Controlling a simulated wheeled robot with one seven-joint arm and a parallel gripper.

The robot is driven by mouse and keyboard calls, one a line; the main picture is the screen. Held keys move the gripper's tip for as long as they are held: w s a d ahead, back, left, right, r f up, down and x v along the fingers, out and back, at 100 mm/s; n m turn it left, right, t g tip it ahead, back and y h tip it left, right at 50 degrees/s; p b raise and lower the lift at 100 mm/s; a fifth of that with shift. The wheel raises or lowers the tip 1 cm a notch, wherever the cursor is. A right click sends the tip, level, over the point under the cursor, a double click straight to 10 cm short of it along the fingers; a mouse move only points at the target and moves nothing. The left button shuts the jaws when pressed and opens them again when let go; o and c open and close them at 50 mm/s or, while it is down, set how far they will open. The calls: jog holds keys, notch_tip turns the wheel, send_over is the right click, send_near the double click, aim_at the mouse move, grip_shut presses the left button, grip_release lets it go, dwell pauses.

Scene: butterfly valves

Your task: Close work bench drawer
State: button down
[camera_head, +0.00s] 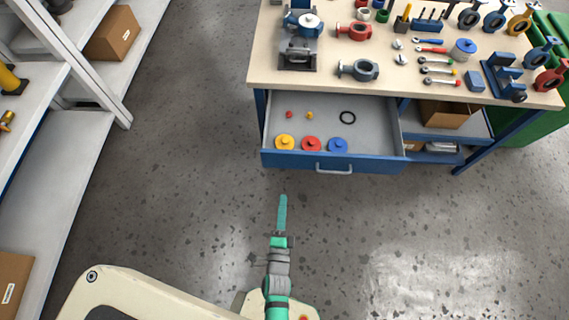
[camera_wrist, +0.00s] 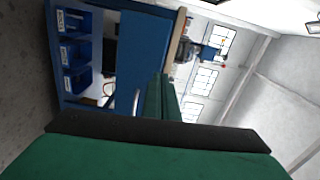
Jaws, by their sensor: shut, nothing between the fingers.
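The work bench (camera_head: 390,80) stands at the upper right of the head view. Its blue-fronted drawer (camera_head: 240,158) is pulled out toward me, with a pale bar handle (camera_head: 334,168) on the front. Yellow, red and blue discs, a black ring and two small parts lie inside. My gripper (camera_head: 283,198) is in front of the drawer, left of the handle and apart from it in the picture. Its green fingers (camera_wrist: 160,90) are together and empty in the wrist view. A blue panel (camera_wrist: 145,50) shows beyond them; I cannot tell whether it is the drawer front.
Valves and tools cover the bench top. A cardboard box (camera_head: 447,113) sits on the bench's lower right shelf. White shelving (camera_head: 85,60) stands at the left, a green cabinet (camera_head: 545,125) at the right. The speckled floor (camera_head: 180,150) between shelving and bench is clear.

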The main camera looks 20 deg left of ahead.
aim_at(285, 156)
jog(key=shift+m, duration=0.4)
jog(key=x, duration=1.5)
jog(key=shift+a+f, duration=0.25)
jog(key=shift+a, duration=0.05)
jog(key=shift+w, duration=0.15)
